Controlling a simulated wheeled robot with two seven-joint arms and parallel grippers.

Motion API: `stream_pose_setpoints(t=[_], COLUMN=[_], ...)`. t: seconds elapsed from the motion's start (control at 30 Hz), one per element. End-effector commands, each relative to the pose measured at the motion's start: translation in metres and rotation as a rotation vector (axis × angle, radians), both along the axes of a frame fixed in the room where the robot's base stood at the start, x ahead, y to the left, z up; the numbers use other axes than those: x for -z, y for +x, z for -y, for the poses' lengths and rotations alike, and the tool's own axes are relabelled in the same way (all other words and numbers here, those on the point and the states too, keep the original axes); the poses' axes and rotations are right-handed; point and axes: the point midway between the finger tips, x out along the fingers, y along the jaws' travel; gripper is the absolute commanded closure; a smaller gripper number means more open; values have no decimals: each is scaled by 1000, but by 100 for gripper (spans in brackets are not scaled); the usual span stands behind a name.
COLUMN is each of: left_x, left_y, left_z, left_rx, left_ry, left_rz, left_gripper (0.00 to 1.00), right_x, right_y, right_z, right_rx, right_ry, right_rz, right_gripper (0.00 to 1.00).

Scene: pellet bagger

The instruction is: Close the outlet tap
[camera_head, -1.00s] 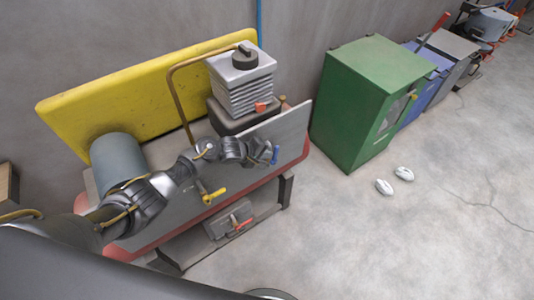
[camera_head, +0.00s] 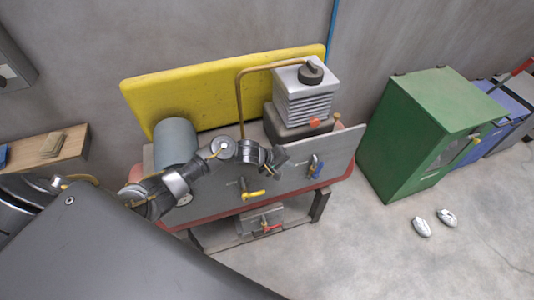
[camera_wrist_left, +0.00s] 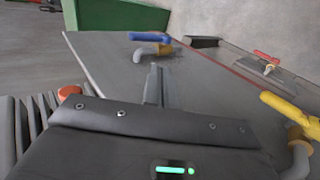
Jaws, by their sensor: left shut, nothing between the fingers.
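Three taps show on the bench front, and I cannot tell by marking which is the outlet. The blue-handled tap (camera_head: 319,169) is on the right of the grey panel, its handle steep in the head view. It also shows in the left wrist view (camera_wrist_left: 150,37), with a grey spout beside it. The yellow-handled tap (camera_head: 254,194) is left of it, handle roughly sideways; it is at the right in the wrist view (camera_wrist_left: 293,112). A red-handled tap (camera_head: 271,228) is lower down. My left gripper (camera_head: 279,162) is shut and empty, left of the blue handle and apart from it.
A grey ribbed unit (camera_head: 304,98) with an orange-red knob (camera_head: 315,122) stands behind the panel. A curved brass pipe (camera_head: 239,98), a grey cylinder (camera_head: 175,140) and a yellow board (camera_head: 205,88) are nearby. A green cabinet (camera_head: 420,135) stands right; floor before it holds two pale objects (camera_head: 421,227).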

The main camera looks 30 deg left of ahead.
Motion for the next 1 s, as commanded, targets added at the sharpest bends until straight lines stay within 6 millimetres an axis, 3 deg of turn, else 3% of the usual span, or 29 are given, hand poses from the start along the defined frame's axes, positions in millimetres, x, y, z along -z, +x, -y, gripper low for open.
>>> stream_pose_setpoints(t=[0.3,0.53,0.83,0.93,1.0], left_x=[-62,-88,-93,-80,-61], left_y=[-36,-52,-57,-58,-61], left_z=[-38,-53,-57,-55,-51], left_rx=[-1,-2,-2,11,31], left_ry=[4,2,1,18,45], left_rz=[4,1,1,21,52], left_gripper=[100,100,100,100,100], right_x=[-2,-4,-3,0,5], right_y=[7,3,3,3,3], right_z=[0,0,1,1,1], right_rx=[0,0,0,0,0], right_ry=[0,0,0,0,0], right_rz=[9,4,4,3,3], right_gripper=[64,64,64,64,64])
